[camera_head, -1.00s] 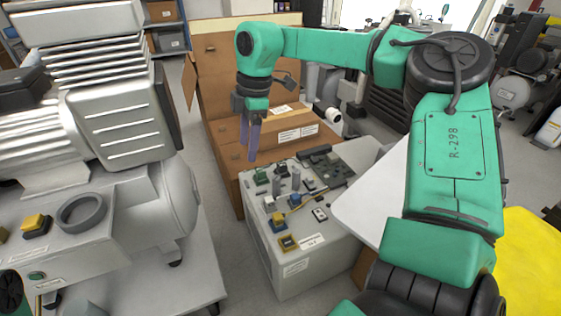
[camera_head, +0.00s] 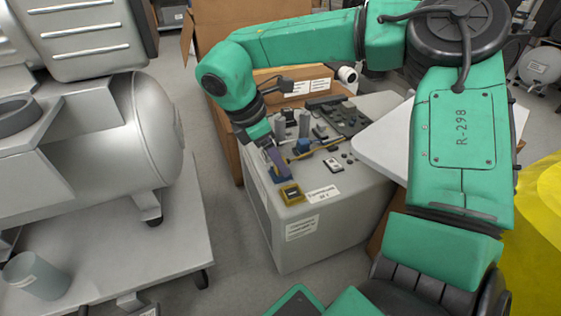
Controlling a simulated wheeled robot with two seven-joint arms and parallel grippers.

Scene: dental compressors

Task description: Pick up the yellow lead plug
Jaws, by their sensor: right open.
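A thin yellow lead (camera_head: 304,155) runs across the top of the grey cabinet (camera_head: 345,205), among small parts. Its left end, where the plug appears to be, is largely hidden by my right gripper (camera_head: 281,172). I cannot make out the plug clearly. My right gripper reaches down from the upper left, its purple-grey fingers low over the cabinet top beside that end. It is open; I cannot tell whether its fingers are around the plug or touch it. A yellow square socket (camera_head: 291,194) sits just in front of the fingertips. My left gripper is not in view.
A blue part (camera_head: 304,147), grey posts and a dark circuit board (camera_head: 345,118) crowd the cabinet top. A cardboard box (camera_head: 215,125) stands behind. A silver compressor tank (camera_head: 120,145) on a trolley is at left, with floor between. A white panel (camera_head: 385,140) is at right.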

